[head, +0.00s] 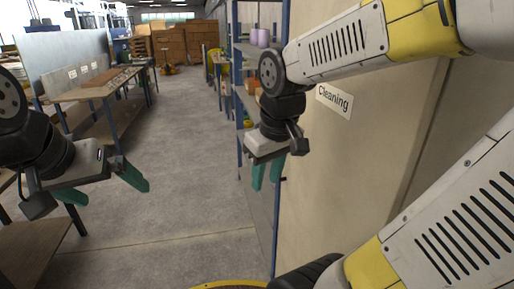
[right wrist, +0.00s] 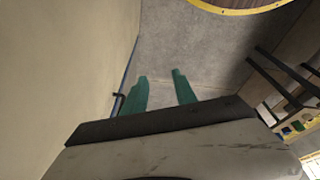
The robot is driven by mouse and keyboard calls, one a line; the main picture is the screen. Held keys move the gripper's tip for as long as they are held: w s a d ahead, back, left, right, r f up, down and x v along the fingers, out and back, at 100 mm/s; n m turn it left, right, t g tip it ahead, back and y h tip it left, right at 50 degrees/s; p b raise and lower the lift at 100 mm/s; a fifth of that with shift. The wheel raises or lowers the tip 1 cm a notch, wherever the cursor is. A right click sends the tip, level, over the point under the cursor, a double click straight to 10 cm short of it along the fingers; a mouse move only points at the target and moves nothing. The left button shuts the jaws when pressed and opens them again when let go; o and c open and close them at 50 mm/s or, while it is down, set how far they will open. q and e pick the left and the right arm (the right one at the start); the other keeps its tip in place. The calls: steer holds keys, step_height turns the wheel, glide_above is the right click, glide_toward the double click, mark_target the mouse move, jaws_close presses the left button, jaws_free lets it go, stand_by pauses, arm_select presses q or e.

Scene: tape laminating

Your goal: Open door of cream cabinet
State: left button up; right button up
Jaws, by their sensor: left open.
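The cream cabinet (head: 345,165) stands at the right in the head view, with a "Cleaning" label (head: 334,101) on its face. Its door looks shut. A small dark handle (head: 283,179) sticks out near its left edge; in the right wrist view the handle (right wrist: 118,98) is just left of the fingers. My right gripper (head: 266,187) points down beside that edge, with its green fingers apart and nothing between them; they also show in the right wrist view (right wrist: 160,76). It appears close to the handle, but contact is not clear. My left gripper (head: 112,194) is open and empty at the left.
A blue-framed shelf (head: 240,90) stands just beyond the cabinet. Wooden workbenches (head: 105,85) line the left. Stacked cardboard boxes (head: 185,45) are at the back. The grey floor (head: 185,140) between is clear.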

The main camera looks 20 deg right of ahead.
steer(key=w+d+f+n+g+h, duration=0.5)
steer(key=w+d+f+n+h, duration=0.15)
steer(key=w+n+h, duration=0.2)
steer(key=w+a+n+t+h, duration=0.2)
steer(key=w+n+h, duration=0.2)
steer(key=w+h, duration=0.15)
steer(key=w+a+n+t+h, duration=0.2)
steer(key=w+n+t+h, duration=0.15)
steer(key=w, duration=0.25)
steer(key=x, duration=0.8)
steer(key=shift+s+r+g+h, duration=0.25)
steer(key=shift+r+g+h, duration=0.2)
jaws_close()
